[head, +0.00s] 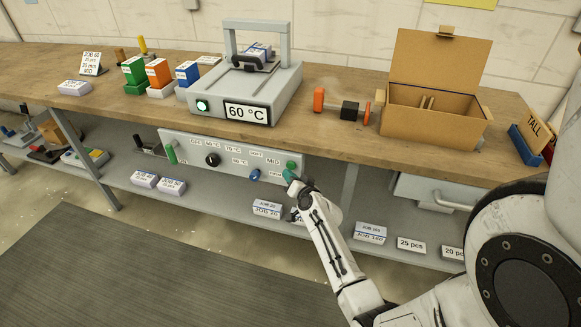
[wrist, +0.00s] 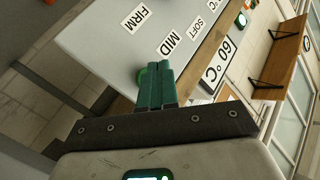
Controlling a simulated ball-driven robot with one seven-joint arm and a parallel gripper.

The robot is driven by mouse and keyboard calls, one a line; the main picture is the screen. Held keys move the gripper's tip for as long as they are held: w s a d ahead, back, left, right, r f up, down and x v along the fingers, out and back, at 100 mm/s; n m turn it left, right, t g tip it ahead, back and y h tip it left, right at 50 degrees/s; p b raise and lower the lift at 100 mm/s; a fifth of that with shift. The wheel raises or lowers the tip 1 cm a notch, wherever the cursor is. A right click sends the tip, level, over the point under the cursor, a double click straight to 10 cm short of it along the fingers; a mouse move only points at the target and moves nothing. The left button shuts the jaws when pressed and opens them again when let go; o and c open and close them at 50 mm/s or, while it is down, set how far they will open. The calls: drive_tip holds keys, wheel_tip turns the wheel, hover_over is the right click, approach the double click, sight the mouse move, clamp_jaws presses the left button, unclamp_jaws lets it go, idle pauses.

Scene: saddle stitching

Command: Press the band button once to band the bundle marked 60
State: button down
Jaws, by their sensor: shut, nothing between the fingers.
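The banding machine (head: 283,90) stands on the bench with a "60 °C" display (head: 247,112) and a round button with a lit green centre (head: 202,106) on its front. A small bundle (head: 257,52) sits under its arch; its marking is too small to read. My gripper (head: 289,177) is shut and empty at the right end of the white control panel (head: 190,145) under the bench edge, by the MID label.
A card reading JOB 60, MID (head: 92,63) stands at the back left. The panel also carries a black dial (head: 212,160) and a blue knob (head: 254,175). An open cardboard box (head: 430,118) stands right of the machine. Labelled bundles (head: 267,209) lie on the lower shelf.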

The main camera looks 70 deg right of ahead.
drive_tip(key=a+p, duration=0.2)
drive_tip(key=a, duration=0.3)
drive_tip(key=shift+s, duration=0.15)
idle(0.8)
drive_tip(key=w+a+f+n+g+y, duration=0.15)
drive_tip(key=a+n+y, duration=0.35)
drive_tip(key=a, duration=0.6)
drive_tip(key=w+a+f+n+y, duration=0.15)
drive_tip(key=a+n+y, duration=0.3)
drive_tip(key=a, duration=0.65)
drive_tip(key=s+a+n+g+y, duration=0.35)
drive_tip(key=s+a+g, duration=0.25)
drive_tip(key=s+a, duration=0.3)
drive_tip(key=s+a+r+n+g+h, duration=0.2)
drive_tip(key=s+r+g, duration=0.2)
drive_tip(key=s, duration=0.6)
drive_tip(key=shift+s+r+h, duration=0.2)
drive_tip(key=shift+r+h, duration=0.1)
